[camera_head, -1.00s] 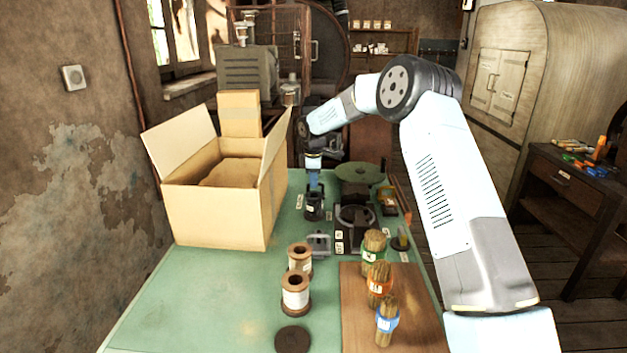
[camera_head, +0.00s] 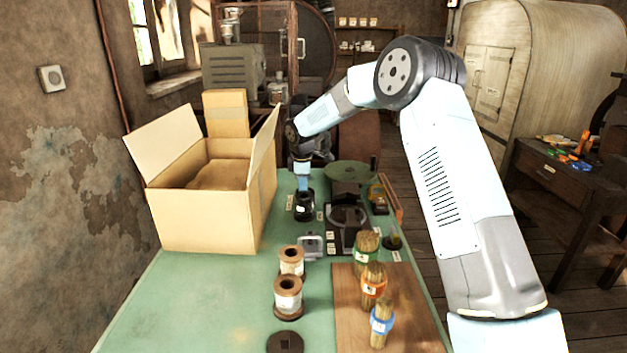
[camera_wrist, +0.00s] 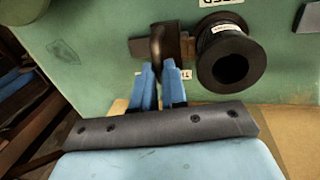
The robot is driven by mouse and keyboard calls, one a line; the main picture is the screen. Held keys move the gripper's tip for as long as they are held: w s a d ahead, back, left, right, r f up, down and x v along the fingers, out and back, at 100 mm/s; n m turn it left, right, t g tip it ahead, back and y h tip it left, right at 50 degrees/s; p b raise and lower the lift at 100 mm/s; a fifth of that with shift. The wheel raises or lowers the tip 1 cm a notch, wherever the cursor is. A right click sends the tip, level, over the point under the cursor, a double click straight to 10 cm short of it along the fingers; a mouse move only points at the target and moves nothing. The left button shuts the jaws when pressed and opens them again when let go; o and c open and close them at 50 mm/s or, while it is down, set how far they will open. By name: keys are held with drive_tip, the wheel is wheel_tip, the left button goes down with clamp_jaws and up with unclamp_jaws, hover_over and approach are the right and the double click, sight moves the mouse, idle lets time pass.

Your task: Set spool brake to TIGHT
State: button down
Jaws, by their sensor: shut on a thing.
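In the wrist view a dark brown brake lever (camera_wrist: 166,42) stands up from a flat dark bar on the green bench top. My gripper (camera_wrist: 158,82) has its blue fingers closed on the lever's near end. A black spool (camera_wrist: 228,58) stands just right of the lever, apart from the fingers. A white label beginning with T (camera_wrist: 182,74) is partly hidden behind the fingers. Another label (camera_wrist: 219,2) at the top edge is cut off, ending in "SED". In the head view my gripper (camera_head: 303,184) points down beside the black spool (camera_head: 304,208); the lever is hidden there.
An open cardboard box (camera_head: 203,220) stands close left of my gripper. A dark press-like fixture (camera_head: 347,217) and a green disc (camera_head: 350,173) are to the right. Thread spools (camera_head: 289,296) and bundled sticks (camera_head: 373,287) stand nearer. The bench's front left is clear.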

drive_tip(key=shift+s+a, duration=0.1)
drive_tip(key=shift+s, duration=0.5)
drive_tip(key=shift+f, duration=0.1)
drive_tip(key=c, duration=1.4)
unclamp_jaws()
drive_tip(key=shift+s, duration=0.1)
drive_tip(key=shift+o, duration=1.2)
wheel_tip(320, 180, up, 14)
drive_tip(key=s, duration=0.2)
drive_tip(key=shift+s+f, duration=0.2)
drive_tip(key=shift+s, duration=0.05)
drive_tip(key=shift+d, duration=0.2)
